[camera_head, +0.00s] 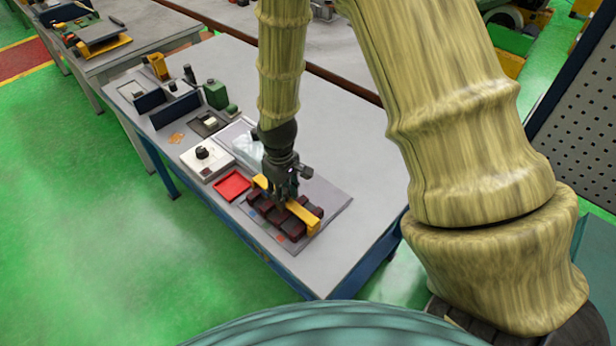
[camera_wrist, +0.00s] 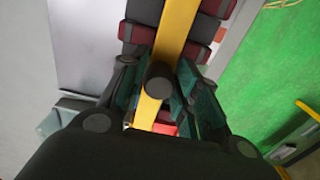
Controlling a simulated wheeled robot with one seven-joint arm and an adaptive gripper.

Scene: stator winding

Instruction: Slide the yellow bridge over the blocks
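The yellow bridge (camera_head: 301,213) is a long narrow bar lying across the top of a row of dark red and black blocks (camera_head: 292,229) on a grey board. My gripper (camera_head: 281,190) points down over the bar's middle-left part. Dark red blocks (camera_wrist: 140,34) show beneath and on both sides of the bar. The fingertips' exact contact is partly hidden by the gripper body.
A red tray (camera_head: 232,186) lies just left of the blocks. A white box with a black knob (camera_head: 203,158) and a clear bag-like item (camera_head: 246,150) stand behind. Green and blue fixtures (camera_head: 216,94) stand farther back. The table's right side (camera_head: 345,150) is clear.

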